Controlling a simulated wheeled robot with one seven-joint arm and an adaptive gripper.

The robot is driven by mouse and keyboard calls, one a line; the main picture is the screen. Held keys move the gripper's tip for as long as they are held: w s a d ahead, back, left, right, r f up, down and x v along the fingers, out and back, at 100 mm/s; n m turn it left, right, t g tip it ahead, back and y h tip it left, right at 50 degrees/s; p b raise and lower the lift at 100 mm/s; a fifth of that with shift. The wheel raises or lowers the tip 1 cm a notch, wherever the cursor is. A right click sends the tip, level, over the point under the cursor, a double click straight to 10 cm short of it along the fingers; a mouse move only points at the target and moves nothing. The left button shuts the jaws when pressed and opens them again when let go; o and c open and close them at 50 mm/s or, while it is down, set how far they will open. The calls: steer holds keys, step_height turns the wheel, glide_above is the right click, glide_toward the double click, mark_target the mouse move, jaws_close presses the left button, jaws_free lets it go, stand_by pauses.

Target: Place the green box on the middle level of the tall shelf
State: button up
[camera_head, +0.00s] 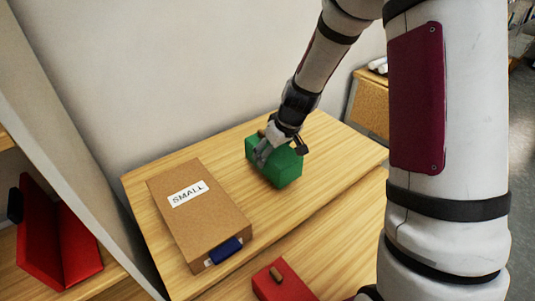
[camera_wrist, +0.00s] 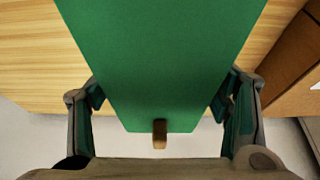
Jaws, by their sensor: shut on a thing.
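The green box (camera_head: 283,168) is on or just above the wooden table in the head view; I cannot tell whether it touches the top. My gripper (camera_head: 277,147) reaches it from above and is shut on it. In the wrist view the green box (camera_wrist: 160,65) fills the middle between both fingers of my gripper (camera_wrist: 162,112). A small brown knob (camera_wrist: 160,133) shows at the box's near end. A shelf (camera_head: 60,120) stands at the left edge of the head view, partly cut off; I cannot tell its levels fully.
A brown cardboard box marked SMALL (camera_head: 200,215) lies on the table (camera_head: 335,145) left of the green box. A red box with a knob (camera_head: 280,282) is at the front. A red open-angled object (camera_head: 60,240) sits in the left shelf. A wall is behind the table.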

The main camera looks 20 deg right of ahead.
steer(key=w, duration=0.2)
steer(key=shift+w+a+f, duration=0.1)
steer(key=shift+w+a, duration=0.1)
steer(key=shift+w, duration=0.2)
steer(key=shift+s+d+x, duration=0.1)
steer(key=shift+s+x, duration=0.05)
steer(key=shift+x, duration=0.75)
steer(key=shift+s+d+x, duration=0.1)
steer(key=shift+s+x, duration=0.05)
steer(key=shift+x, duration=0.8)
steer(key=shift+f, duration=0.15)
steer(key=shift+f, duration=0.15)
steer(key=o, duration=1.2)
